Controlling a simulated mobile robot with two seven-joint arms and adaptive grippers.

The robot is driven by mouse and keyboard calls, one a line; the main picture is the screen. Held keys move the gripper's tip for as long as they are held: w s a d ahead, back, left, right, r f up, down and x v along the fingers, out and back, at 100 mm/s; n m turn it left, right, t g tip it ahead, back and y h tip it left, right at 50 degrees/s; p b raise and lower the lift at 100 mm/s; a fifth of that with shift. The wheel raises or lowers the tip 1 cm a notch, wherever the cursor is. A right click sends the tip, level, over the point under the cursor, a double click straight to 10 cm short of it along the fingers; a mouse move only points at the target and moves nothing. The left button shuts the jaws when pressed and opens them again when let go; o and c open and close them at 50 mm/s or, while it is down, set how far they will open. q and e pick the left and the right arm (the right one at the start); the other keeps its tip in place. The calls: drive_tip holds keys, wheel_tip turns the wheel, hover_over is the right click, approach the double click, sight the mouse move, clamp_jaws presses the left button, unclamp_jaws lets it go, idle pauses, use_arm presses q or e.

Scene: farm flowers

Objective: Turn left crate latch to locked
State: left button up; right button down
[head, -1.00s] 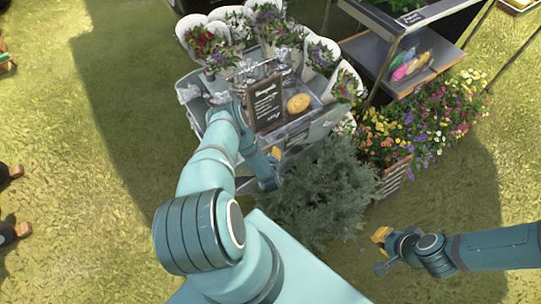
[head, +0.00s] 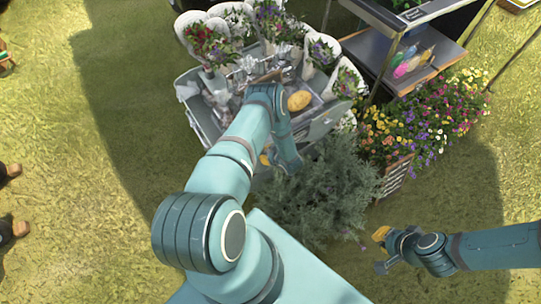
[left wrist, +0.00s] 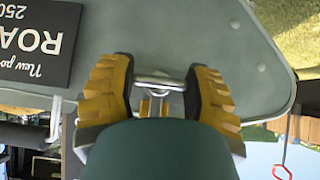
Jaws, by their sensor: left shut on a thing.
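My left gripper (left wrist: 158,92) is shut on a small silver metal bar, the latch (left wrist: 160,83), on the grey-green wall of the crate (left wrist: 190,35) in the left wrist view. Its yellow fingers with dark pads stand at the two ends of the bar. In the head view the crate (head: 325,122) stands at the upper middle, and my left gripper (head: 268,158) is low at its front side. The latch is hidden there. My right gripper (head: 382,251) is open and empty at the lower right, away from the crate.
White-wrapped bouquets (head: 206,45) and a yellow oval item (head: 299,101) are on the crate. A grey-green bush (head: 325,195) stands close to my left gripper. A flower planter (head: 425,120) and a shelf stand (head: 425,60) are to the right. A black sign (left wrist: 40,40) is on the crate wall.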

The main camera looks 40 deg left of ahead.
idle(0.5)
use_arm(q)
drive_tip(key=o, duration=1.2)
drive_tip(key=shift+r, duration=0.1)
drive_tip(key=v, duration=1.2)
drive_tip(key=shift+w, duration=0.15)
